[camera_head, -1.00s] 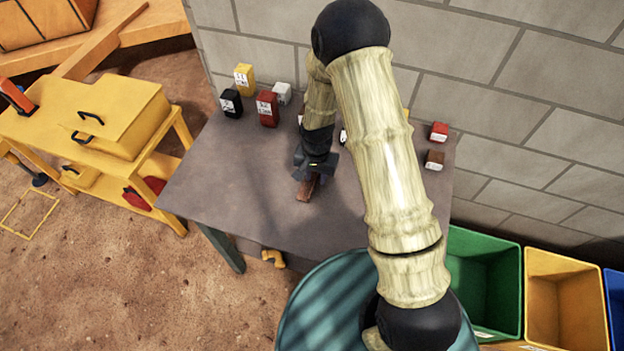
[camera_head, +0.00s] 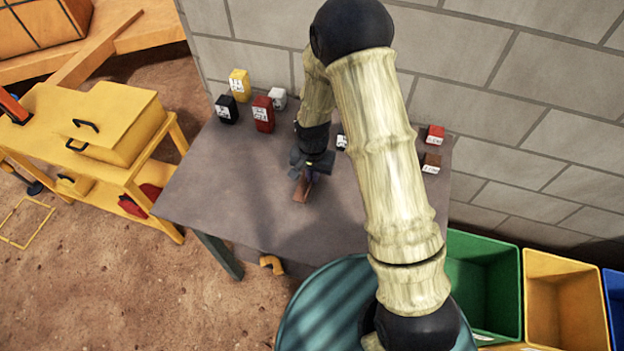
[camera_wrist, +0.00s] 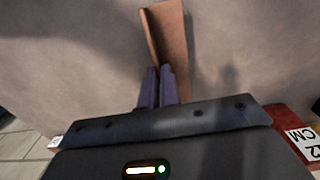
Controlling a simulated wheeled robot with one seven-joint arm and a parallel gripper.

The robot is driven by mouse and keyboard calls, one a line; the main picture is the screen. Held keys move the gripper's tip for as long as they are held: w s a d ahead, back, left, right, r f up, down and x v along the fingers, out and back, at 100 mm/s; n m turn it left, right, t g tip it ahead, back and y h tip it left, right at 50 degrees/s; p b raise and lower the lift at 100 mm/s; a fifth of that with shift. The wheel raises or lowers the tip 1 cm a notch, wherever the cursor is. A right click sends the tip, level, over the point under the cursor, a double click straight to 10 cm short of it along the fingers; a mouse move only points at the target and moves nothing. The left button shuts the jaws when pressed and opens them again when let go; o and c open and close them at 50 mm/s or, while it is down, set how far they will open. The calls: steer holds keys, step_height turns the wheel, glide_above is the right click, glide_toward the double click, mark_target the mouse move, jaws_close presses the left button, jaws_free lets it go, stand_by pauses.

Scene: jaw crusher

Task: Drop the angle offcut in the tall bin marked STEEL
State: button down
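The angle offcut (camera_head: 302,190) is a short rust-brown L-shaped piece at my gripper (camera_head: 312,168), over the grey table. In the wrist view the offcut (camera_wrist: 170,40) reaches away from the two dark fingers (camera_wrist: 158,88), which are close together with its thin upright leg between them. My gripper looks shut on it. Tall bins stand at the table's back left: yellow (camera_head: 239,84), black (camera_head: 227,109), dark red (camera_head: 263,114) and a smaller white one (camera_head: 278,98). Their labels are too small to read, so I cannot tell which says STEEL.
On the right of the table (camera_head: 215,180) stand a red box (camera_head: 435,135) and a brown box (camera_head: 431,163); a white-labelled one (camera_head: 341,140) is partly behind my arm. Green (camera_head: 485,285) and yellow (camera_head: 566,300) crates stand right of the table. A block wall closes the back.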

step_height(320, 180, up, 8)
steer(key=shift+f+b, duration=0.2)
steer(key=shift+b, duration=0.35)
steer(key=shift+d+f, duration=0.1)
